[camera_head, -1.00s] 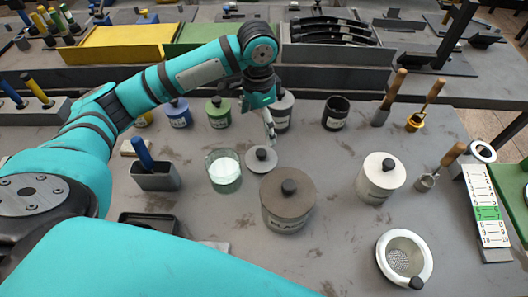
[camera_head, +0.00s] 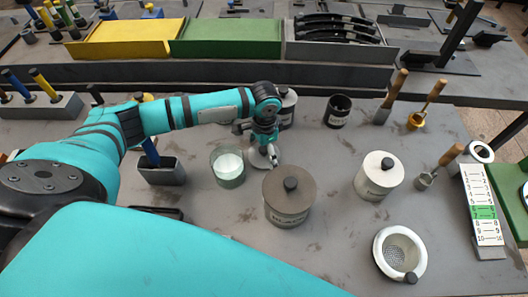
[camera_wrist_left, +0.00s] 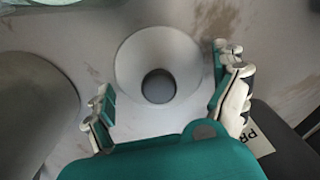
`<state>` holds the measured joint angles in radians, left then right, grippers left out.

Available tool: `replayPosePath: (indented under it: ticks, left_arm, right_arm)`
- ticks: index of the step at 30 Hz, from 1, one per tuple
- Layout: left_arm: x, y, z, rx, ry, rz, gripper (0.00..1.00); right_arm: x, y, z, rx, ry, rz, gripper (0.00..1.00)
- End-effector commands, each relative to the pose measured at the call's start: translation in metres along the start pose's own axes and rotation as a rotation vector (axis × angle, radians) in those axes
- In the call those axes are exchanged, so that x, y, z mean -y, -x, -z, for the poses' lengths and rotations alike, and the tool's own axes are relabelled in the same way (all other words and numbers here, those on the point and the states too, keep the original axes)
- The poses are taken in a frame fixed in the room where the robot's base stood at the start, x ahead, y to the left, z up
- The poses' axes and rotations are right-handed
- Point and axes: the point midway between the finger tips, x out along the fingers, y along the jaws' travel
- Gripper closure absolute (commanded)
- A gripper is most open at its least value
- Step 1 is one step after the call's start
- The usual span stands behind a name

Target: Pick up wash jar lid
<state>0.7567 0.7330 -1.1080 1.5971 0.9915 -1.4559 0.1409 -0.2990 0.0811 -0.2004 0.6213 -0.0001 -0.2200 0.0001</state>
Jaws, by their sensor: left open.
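The wash jar lid (camera_head: 258,163) is a light grey disc lying flat on the bench, partly hidden by my left gripper in the head view. In the left wrist view the lid (camera_wrist_left: 158,52) shows whole, with its dark round knob (camera_wrist_left: 158,87). My left gripper (camera_head: 267,158) is above the lid, pointing down. In the left wrist view its open fingers (camera_wrist_left: 163,75) stand on either side of the lid, with the knob between them and nothing held. A glass jar with white contents (camera_head: 228,166) stands open just left of the lid. My right gripper is not in view.
A grey-brown lidded jar (camera_head: 289,203) stands close to the lid at front right. A dark lidded jar (camera_head: 286,110) is behind the gripper. A white lidded jar (camera_head: 378,178) and a white-rimmed strainer bowl (camera_head: 385,262) are farther right. A dark tool holder (camera_head: 163,174) is at left.

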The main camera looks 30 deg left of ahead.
Motion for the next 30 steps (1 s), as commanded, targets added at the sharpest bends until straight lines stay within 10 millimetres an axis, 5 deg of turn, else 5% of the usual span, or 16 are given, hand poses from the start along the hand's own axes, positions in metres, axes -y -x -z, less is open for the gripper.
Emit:
replayPosePath:
  ticks: [7, 18, 25, 30]
  left_arm:
    - [0.0, -0.002, 0.0, 0.0, -0.001, 0.001, 0.03]
    - [0.0, -0.002, 0.0, 0.0, 0.0, 0.001, 0.49]
    - [0.0, 0.0, 0.0, -0.001, 0.0, 0.001, 0.49]
    - [0.001, 0.02, 0.001, -0.004, -0.002, 0.002, 0.49]
  right_arm:
    - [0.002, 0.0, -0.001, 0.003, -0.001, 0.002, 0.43]
    - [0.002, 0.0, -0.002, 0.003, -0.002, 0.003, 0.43]
    - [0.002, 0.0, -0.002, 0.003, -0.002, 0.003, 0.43]
    - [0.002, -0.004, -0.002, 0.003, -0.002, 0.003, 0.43]
